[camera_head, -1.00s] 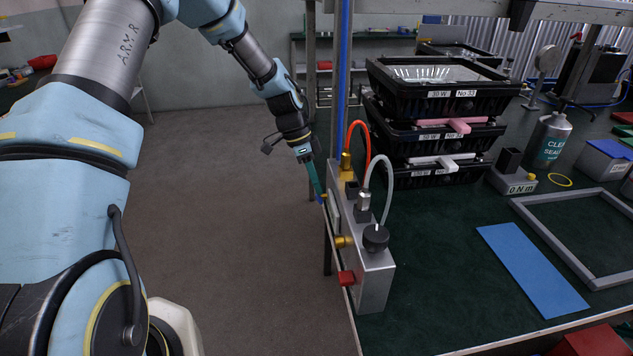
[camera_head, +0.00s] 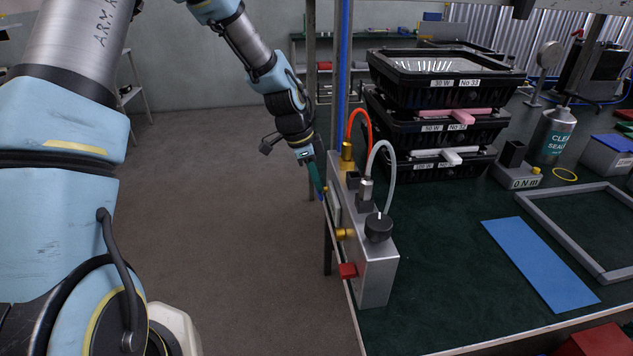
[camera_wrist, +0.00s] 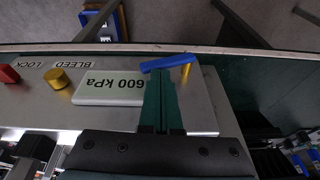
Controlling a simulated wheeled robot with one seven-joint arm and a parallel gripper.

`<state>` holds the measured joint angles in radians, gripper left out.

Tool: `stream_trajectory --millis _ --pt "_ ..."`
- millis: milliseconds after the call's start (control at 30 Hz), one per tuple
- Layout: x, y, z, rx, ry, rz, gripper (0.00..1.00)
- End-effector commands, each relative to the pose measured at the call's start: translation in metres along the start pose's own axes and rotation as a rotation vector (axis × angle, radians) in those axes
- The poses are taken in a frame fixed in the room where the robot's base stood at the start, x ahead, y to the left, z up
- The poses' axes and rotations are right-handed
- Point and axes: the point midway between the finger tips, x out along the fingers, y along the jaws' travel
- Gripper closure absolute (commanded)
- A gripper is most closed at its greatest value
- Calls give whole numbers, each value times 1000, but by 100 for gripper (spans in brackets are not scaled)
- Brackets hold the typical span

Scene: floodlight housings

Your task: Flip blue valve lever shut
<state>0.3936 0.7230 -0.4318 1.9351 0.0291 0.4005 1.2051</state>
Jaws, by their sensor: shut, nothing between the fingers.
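The blue valve lever (camera_wrist: 168,63) lies beside a brass stem (camera_wrist: 186,69) at the edge of the metal valve block (camera_wrist: 30,103). In the head view only a small bit of blue shows by my fingertips, on the left face of the block (camera_head: 376,275). My gripper (camera_wrist: 161,74) is shut and empty, its teal fingers reaching to the lever's near side; I cannot tell if they touch. It also shows in the head view (camera_head: 321,194).
A brass knob (camera_wrist: 57,78) and a red part (camera_wrist: 8,74) sit along the same face. Orange and white hoses (camera_head: 374,160) rise from the block. Stacked black housings (camera_head: 440,90) stand behind it on the bench. Open floor lies left.

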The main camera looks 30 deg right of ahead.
Motion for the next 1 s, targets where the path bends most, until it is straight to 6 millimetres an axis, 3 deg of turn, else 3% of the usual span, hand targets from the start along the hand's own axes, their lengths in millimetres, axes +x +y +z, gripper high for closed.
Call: stream_trajectory --millis 200,1000 --pt "12 11 3 45 -9 -134 100" --pt "19 20 4 39 -8 -126 100"
